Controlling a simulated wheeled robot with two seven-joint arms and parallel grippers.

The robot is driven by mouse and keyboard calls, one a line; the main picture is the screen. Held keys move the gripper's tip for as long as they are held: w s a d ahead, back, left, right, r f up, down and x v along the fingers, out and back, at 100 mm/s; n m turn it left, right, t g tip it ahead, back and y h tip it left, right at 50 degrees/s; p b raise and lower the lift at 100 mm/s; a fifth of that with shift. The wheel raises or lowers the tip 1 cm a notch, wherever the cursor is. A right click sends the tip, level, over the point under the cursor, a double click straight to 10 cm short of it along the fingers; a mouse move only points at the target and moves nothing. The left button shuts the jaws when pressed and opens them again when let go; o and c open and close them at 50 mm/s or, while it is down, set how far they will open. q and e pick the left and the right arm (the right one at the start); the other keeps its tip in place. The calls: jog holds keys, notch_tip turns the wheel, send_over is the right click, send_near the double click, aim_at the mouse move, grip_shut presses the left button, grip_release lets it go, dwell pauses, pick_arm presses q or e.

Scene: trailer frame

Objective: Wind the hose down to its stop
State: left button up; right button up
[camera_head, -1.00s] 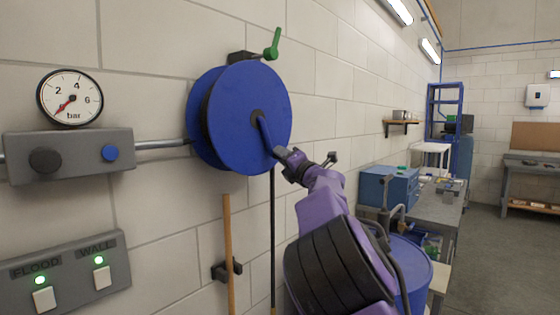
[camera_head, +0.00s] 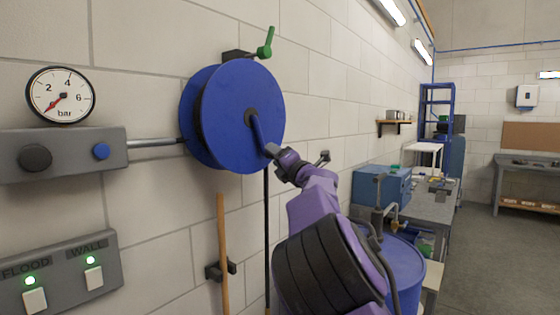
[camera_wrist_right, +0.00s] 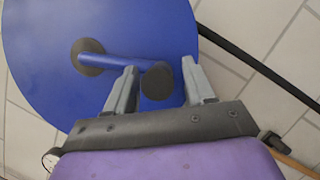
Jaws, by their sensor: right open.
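The blue hose reel (camera_head: 232,105) is mounted on the wall. Its blue crank (camera_head: 258,132) runs from the dark hub and ends in a dark round knob, clear in the right wrist view (camera_wrist_right: 157,82). My right gripper (camera_head: 273,152) is at the crank's end. In the wrist view its open fingers (camera_wrist_right: 160,88) stand on either side of the knob, with gaps showing. My left gripper is not in view.
A green-handled lever (camera_head: 266,44) sits above the reel. A pressure gauge (camera_head: 61,95) and grey switch panel (camera_head: 62,275) are on the left wall. A wooden pole (camera_head: 222,255) stands below the reel. A blue drum (camera_head: 405,265) and workbench (camera_head: 430,208) are at right.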

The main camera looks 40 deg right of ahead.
jog(key=b+v, duration=0.4)
jog(key=v, duration=0.6)
jog(key=shift+b, duration=0.4)
jog(key=shift+s, duration=0.1)
